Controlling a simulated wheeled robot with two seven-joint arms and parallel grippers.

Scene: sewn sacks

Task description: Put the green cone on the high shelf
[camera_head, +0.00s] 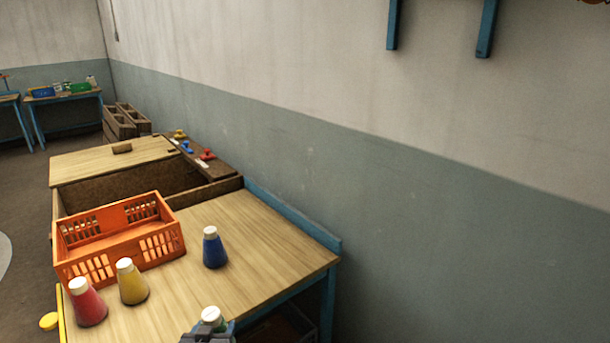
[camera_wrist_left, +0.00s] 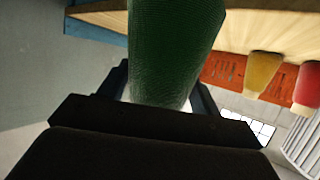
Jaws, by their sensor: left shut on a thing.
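My left gripper (camera_head: 210,331) is at the bottom edge of the head view, at the near end of the table. It is shut on the green cone, whose white top (camera_head: 211,315) shows above the jaws. In the left wrist view the green cone (camera_wrist_left: 172,50) fills the middle, between the dark fingers (camera_wrist_left: 158,95). Whether the cone touches the table cannot be told. The high shelf itself is not in view; two blue brackets (camera_head: 392,25) show on the wall at the top. My right gripper is not in view.
The wooden table (camera_head: 270,248) carries a blue cone (camera_head: 214,250), a yellow cone (camera_head: 132,285), a red cone (camera_head: 87,305) and an orange crate (camera_head: 160,243). A blue edge strip (camera_head: 290,220) runs along the wall side. The table's right near part is clear.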

